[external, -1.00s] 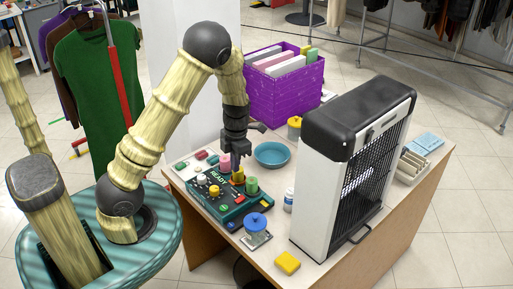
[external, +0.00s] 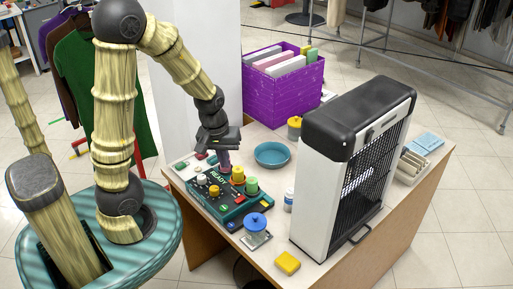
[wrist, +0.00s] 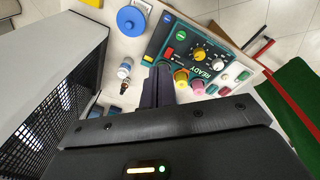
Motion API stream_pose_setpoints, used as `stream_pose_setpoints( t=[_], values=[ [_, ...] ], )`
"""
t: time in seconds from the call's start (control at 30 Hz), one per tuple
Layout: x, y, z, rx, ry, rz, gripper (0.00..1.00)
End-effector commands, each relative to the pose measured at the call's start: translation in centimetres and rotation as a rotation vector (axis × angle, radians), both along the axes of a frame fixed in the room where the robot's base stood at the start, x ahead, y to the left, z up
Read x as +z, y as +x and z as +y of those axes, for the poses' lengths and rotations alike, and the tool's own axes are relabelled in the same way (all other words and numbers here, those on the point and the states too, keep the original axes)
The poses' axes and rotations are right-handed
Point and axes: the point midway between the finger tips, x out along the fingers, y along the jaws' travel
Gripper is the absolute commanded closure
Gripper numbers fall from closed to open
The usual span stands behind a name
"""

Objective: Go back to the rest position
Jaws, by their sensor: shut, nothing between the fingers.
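My gripper (external: 224,156) is shut and empty, pointing down over the back left part of the teal control panel (external: 232,213) marked READY. In the wrist view its closed fingers (wrist: 160,72) reach toward the panel's row of coloured cylinders. A yellow cylinder (external: 238,174) and a green cylinder (external: 251,185) stand on the panel in the external view. A pink cylinder (wrist: 197,88) shows in the wrist view beside the yellow one; the fingers cover most of it in the external view. The fingers partly hide the green one in the wrist view. I cannot tell whether the fingertips touch anything.
A tall white and black machine (external: 316,175) stands right of the panel on the table. A blue dish (external: 272,153), a purple crate (external: 284,95), a blue-topped object (external: 256,222) and a yellow block (external: 288,262) are nearby.

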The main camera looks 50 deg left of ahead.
Motion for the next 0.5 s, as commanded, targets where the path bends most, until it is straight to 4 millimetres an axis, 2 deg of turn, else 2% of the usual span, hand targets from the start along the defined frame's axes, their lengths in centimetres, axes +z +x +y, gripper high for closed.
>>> stream_pose_setpoints(
  t=[0.1, 0.23, 0.33, 0.5],
  values=[
    [1.0, -1.0, -0.4, -0.28, 0.053, -0.047, 1.0],
    [1.7, -1.7, -0.7, -0.532, 0.113, -0.083, 1.0],
    [2.0, -2.0, -0.9, -0.641, 0.141, -0.096, 1.0],
    [2.1, -2.1, -0.9, -0.675, 0.149, -0.099, 1.0]
  ],
)
